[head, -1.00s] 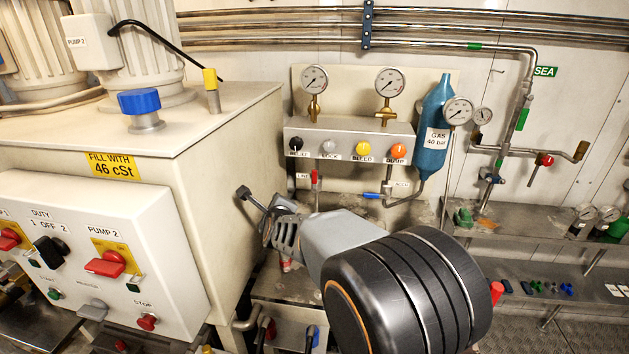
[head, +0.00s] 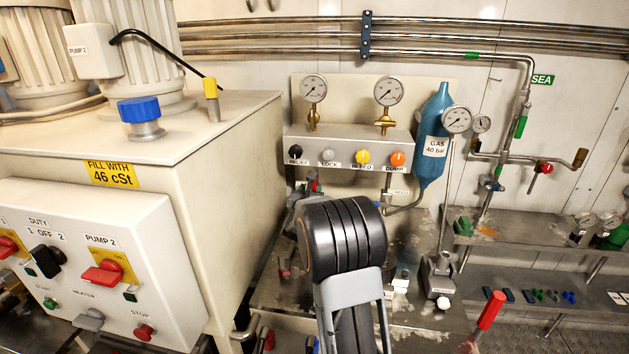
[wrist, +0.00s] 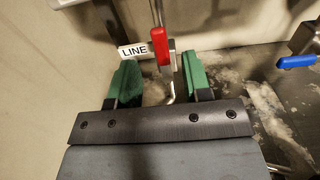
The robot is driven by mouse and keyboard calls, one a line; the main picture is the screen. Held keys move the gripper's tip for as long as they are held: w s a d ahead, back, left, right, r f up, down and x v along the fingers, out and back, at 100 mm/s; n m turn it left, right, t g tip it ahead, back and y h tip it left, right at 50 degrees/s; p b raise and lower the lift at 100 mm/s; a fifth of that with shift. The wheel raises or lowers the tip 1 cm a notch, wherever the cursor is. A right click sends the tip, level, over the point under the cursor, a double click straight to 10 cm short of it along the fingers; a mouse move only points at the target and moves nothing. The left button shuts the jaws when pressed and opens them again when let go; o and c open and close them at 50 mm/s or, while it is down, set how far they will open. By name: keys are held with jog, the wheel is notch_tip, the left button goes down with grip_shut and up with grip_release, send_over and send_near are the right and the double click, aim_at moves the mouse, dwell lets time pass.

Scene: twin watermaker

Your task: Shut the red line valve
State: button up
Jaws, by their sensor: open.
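The red line valve handle (wrist: 159,46) shows in the wrist view beside a white LINE label (wrist: 132,50). It looks upright, along its thin pipe. My gripper (wrist: 159,70) is open, with one green-padded finger on each side of the handle's lower part. I cannot tell whether either pad touches it. In the head view a small part of the red handle (head: 314,184) shows above my arm, which hides most of the gripper and the valve's lower part.
A blue valve handle (wrist: 296,62) lies to the right of the gripper. A gauge panel (head: 350,146) with several knobs is above, and a blue gas bottle (head: 434,135) stands right of it. The cream tank (head: 225,185) rises close on the left.

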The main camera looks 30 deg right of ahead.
aim_at(315, 188)
jog(key=shift+p+x, duration=0.65)
jog(key=shift+x, duration=2.45)
grip_shut()
